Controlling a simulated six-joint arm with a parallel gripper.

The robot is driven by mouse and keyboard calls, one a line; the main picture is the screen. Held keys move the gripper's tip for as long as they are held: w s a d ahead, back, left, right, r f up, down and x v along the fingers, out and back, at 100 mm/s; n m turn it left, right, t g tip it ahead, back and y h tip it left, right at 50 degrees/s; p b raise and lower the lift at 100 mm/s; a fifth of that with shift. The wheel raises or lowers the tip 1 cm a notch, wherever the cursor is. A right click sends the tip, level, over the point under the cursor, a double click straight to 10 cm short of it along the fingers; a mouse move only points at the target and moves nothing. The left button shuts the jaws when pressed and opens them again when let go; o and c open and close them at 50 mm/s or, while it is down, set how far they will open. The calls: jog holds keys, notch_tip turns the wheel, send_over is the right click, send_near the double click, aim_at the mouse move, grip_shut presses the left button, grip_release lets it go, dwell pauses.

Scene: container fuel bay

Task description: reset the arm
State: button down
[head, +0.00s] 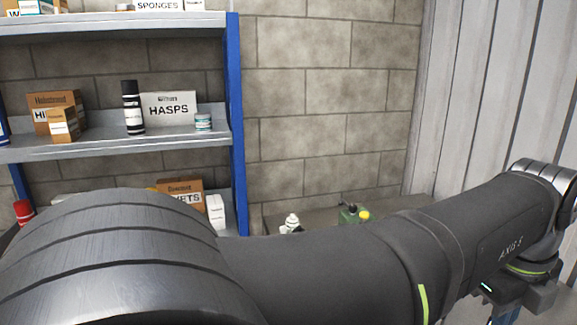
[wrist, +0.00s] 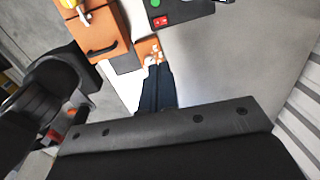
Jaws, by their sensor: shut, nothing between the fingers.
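My arm, dark grey with the marking AXIS 5, stretches across the lower part of the head view. My gripper (wrist: 157,72) shows in the wrist view as two dark fingers close together beyond a black bolted bar. It is shut, with nothing held between the fingers. In the head view the fingers cannot be made out; the wrist end lies at the right edge.
A blue-post shelf (head: 235,120) with boxes and bottles stands at left. A green can with a yellow cap (head: 353,215) and a white bottle (head: 291,223) stand behind my arm. The wrist view shows an orange box with a black handle (wrist: 98,30) and a red switch (wrist: 160,21).

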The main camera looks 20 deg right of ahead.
jog(key=shift+d+f, duration=0.1)
jog(key=shift+f, duration=0.9)
jog(key=c, duration=1.7)
grip_release()
jog(key=shift+w+d+r, duration=0.15)
jog(key=shift+w+d, duration=0.05)
jog(key=o, duration=1.1)
jog(key=shift+y, duration=0.6)
jog(key=w, duration=0.1)
jog(key=w+d+r, duration=0.2)
jog(key=shift+w+d, duration=0.25)
jog(key=shift+w, duration=0.05)
jog(key=o, duration=0.4)
jog(key=shift+w+d, duration=0.15)
jog(key=shift+w, duration=0.1)
jog(key=shift+o, duration=1)
jog(key=shift+f, duration=0.35)
notch_tip(320, 180, down, 9)
jog(key=shift+r, duration=0.1)
